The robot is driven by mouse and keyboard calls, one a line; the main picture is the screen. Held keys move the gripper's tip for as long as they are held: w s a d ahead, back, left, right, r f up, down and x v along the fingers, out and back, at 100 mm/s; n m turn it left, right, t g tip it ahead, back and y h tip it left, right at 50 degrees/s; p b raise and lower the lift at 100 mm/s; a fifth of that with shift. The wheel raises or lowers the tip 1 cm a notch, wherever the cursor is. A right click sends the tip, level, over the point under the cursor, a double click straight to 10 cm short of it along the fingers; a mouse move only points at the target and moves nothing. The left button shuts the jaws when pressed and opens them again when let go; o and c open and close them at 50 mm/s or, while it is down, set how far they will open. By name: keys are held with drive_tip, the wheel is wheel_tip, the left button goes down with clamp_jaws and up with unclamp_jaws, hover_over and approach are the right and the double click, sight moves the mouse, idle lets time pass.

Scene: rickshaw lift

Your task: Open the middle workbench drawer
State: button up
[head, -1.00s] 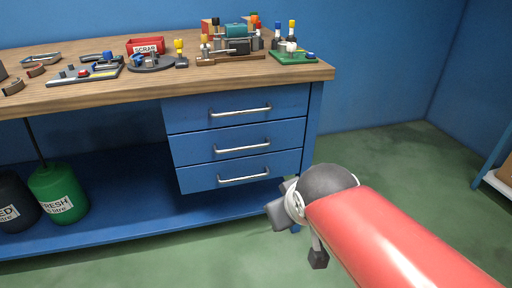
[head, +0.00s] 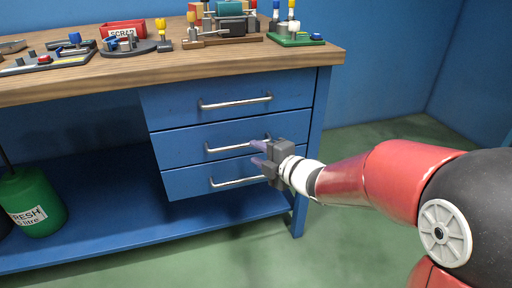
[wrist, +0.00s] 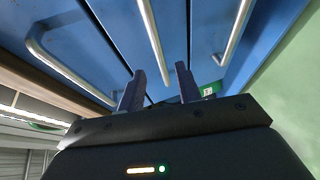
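The middle drawer (head: 180,147) is the second of three blue drawers under the workbench top, and it looks shut. Its silver bar handle (head: 228,147) shows in the head view; it is also the central bar (wrist: 152,40) in the wrist view. My gripper (head: 254,153) is in front of the drawers, at the right part of this handle. In the wrist view its two fingers (wrist: 160,86) are spread apart, with the middle handle's near end appearing between them. They are not closed on it. Whether a finger touches the handle I cannot tell.
The top drawer handle (head: 235,103) and bottom drawer handle (head: 237,182) lie close above and below. The wooden bench top (head: 220,60) overhangs and carries tools and a red scrap bin (head: 124,30). A green drum (head: 30,203) stands at the lower left. Floor at the right is clear.

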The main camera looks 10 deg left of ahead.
sight(243, 146)
drive_tip(key=x, duration=0.6)
drive_tip(key=shift+c, duration=0.4)
clamp_jaws()
